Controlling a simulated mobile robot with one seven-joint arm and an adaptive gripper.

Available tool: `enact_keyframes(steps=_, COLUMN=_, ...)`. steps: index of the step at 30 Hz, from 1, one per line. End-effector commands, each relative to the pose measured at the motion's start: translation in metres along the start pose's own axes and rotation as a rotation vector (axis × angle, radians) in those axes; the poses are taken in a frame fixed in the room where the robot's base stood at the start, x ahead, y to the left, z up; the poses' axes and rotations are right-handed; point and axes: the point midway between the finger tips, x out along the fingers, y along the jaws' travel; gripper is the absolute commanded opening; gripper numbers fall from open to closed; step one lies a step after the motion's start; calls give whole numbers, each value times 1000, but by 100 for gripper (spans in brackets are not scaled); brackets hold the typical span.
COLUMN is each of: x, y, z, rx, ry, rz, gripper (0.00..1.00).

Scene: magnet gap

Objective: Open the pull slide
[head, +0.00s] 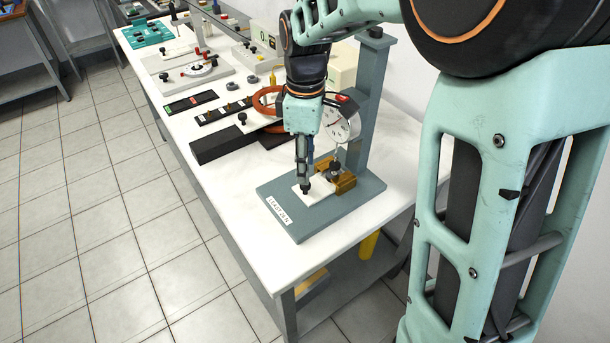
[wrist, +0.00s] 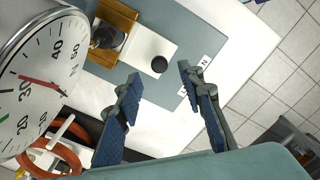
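The pull slide is a white plate (head: 318,194) on the grey base of a gauge stand. It also shows in the wrist view (wrist: 150,45), with a round black knob (wrist: 159,64) near its outer end. Its other end meets a brass-coloured block (head: 345,182), also in the wrist view (wrist: 117,18). My gripper (wrist: 158,77) is open, its blue-padded fingers apart on either side of the knob as seen from the wrist. Contact cannot be told.
A dial gauge (head: 340,122) on a grey column (head: 370,85) stands close behind my gripper. An orange ring (head: 266,100) and dark trays (head: 222,142) lie to the left. The white table (head: 235,210) is clear left of the base (head: 290,222).

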Motion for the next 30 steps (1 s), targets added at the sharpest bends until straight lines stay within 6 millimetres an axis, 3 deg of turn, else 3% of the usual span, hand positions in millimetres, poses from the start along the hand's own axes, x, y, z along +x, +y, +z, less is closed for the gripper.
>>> enact_keyframes(steps=3, x=24, y=0, z=0, rx=0, ry=-1, rz=-2, gripper=36)
enact_keyframes(steps=9, x=46, y=0, z=0, rx=1, ry=0, rz=0, gripper=36)
enact_keyframes(steps=20, x=50, y=1, z=0, rx=1, ry=1, rz=2, gripper=36)
enact_keyframes(steps=30, x=50, y=1, z=0, rx=1, ry=1, rz=1, gripper=0)
